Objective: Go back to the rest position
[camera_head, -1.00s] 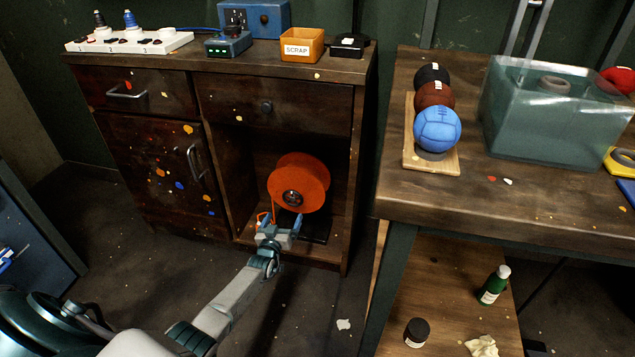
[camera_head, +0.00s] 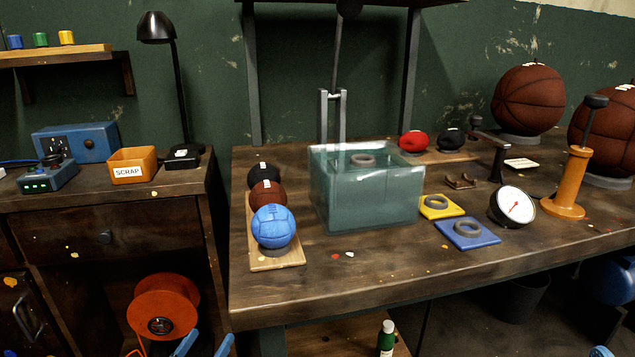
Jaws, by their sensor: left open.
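My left gripper (camera_head: 205,346) shows only as two blue fingertips at the bottom edge of the head view. They stand apart, with nothing seen between them, to the lower right of the orange reel (camera_head: 164,306). The reel sits in the open cabinet bay, with an orange strand hanging at its lower left. The rest of my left arm is out of the picture. A small light blue tip at the bottom right may be my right gripper (camera_head: 600,351); its jaws cannot be made out.
On the workbench (camera_head: 330,290), a blue ball (camera_head: 273,227), a brown ball and a black ball stand on a wooden rack, left of a clear tank (camera_head: 367,200). A dial gauge (camera_head: 512,206), an orange pump (camera_head: 567,180) and two basketballs stand to the right. The bench's front edge is clear.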

